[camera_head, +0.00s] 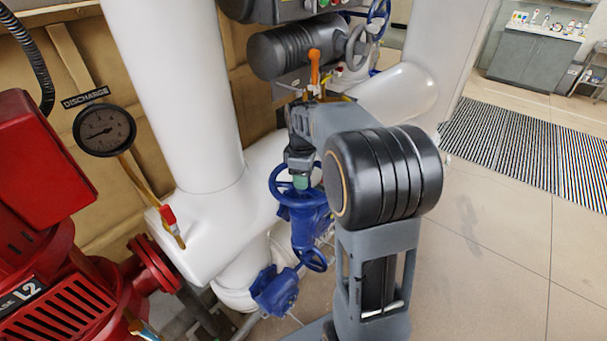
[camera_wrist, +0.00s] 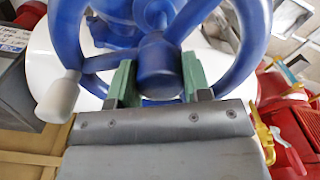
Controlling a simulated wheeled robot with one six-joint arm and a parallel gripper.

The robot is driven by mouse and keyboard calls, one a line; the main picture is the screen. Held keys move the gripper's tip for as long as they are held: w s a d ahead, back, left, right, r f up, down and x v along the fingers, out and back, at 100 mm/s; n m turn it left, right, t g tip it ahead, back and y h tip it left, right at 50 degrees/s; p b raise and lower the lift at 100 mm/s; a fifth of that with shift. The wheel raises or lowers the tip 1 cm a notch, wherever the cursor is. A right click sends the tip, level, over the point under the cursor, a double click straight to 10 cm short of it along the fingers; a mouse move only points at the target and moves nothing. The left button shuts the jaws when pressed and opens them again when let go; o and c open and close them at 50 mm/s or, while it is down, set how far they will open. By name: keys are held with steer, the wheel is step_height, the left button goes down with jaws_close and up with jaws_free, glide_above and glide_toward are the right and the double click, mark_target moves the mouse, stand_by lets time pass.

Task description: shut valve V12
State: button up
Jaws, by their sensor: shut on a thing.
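A blue valve with a blue handwheel (camera_head: 274,184) stands at the white pipe in the head view; no V12 tag is readable. My gripper (camera_head: 301,180) reaches down onto this wheel. In the wrist view the blue wheel rim (camera_wrist: 252,45) curves around both sides, with a pale knob handle (camera_wrist: 57,101) at lower left. The green fingers of my gripper (camera_wrist: 158,82) stand on either side of the blue hub (camera_wrist: 157,67) and are shut on the handwheel there. The exact contact faces are hidden.
A red pump (camera_head: 50,240) and a DISCHARGE gauge (camera_head: 104,130) stand on the left. Thick white pipes (camera_head: 175,80) surround the valve. An orange lever (camera_head: 314,68) and a grey handwheel (camera_head: 356,46) are behind. The floor (camera_head: 490,240) on the right is clear.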

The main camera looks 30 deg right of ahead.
steer(key=m, duration=0.5)
steer(key=shift+s+f+m, duration=0.15)
steer(key=shift+f+m, duration=0.1)
steer(key=shift+m, duration=0.05)
steer(key=m+p, duration=0.1)
steer(key=m, duration=1.1)
steer(key=shift+m+p, duration=0.3)
steer(key=m, duration=0.5)
steer(key=shift+f+m, duration=0.1)
steer(key=shift+m, duration=0.2)
steer(key=o, duration=1)
steer(key=shift+w+a, duration=0.1)
steer(key=shift+w, duration=0.1)
